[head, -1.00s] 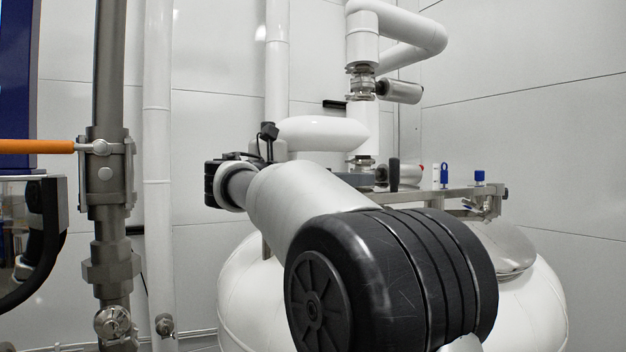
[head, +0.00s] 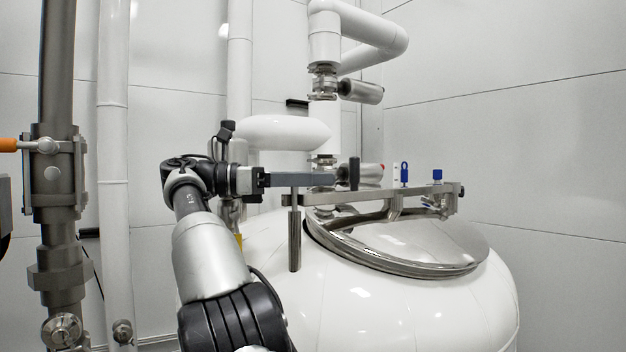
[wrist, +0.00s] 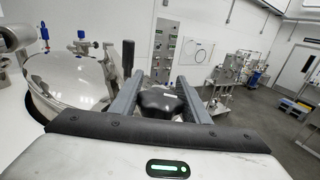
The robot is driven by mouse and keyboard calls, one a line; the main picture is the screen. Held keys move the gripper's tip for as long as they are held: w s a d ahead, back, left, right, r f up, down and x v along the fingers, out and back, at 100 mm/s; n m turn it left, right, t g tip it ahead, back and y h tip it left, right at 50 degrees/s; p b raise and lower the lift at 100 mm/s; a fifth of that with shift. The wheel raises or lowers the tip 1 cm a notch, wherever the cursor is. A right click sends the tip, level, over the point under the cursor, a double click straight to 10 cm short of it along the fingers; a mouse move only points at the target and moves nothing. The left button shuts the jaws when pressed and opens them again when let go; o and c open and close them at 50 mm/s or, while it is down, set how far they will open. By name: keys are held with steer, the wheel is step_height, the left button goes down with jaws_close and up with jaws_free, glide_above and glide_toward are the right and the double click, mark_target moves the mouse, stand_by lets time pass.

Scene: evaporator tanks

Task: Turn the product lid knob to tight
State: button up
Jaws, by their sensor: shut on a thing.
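The product lid knob (wrist: 160,102) is black and lobed. In the wrist view it sits between the two grey fingers of my gripper (wrist: 163,82), which is shut on it. In the head view my gripper (head: 325,180) reaches in from the left at the lid bar's left end, and its fingers hide the knob. A metal rod (head: 295,235) hangs upright below the fingers.
A metal bar (head: 385,199) crosses above the lid. A black upright handle (head: 354,173) stands just beyond my fingertips. Blue-topped fittings (head: 437,176) are at the bar's right. White pipes (head: 325,50) rise behind the tank. A steel valve pipe (head: 57,165) stands at left.

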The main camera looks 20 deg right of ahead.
steer(key=shift+g, duration=0.3)
stand_by(0.4)
steer(key=o, duration=1)
steer(key=shift+s+d, duration=0.1)
steer(key=shift+d, duration=0.05)
steer(key=shift+t, duration=0.6)
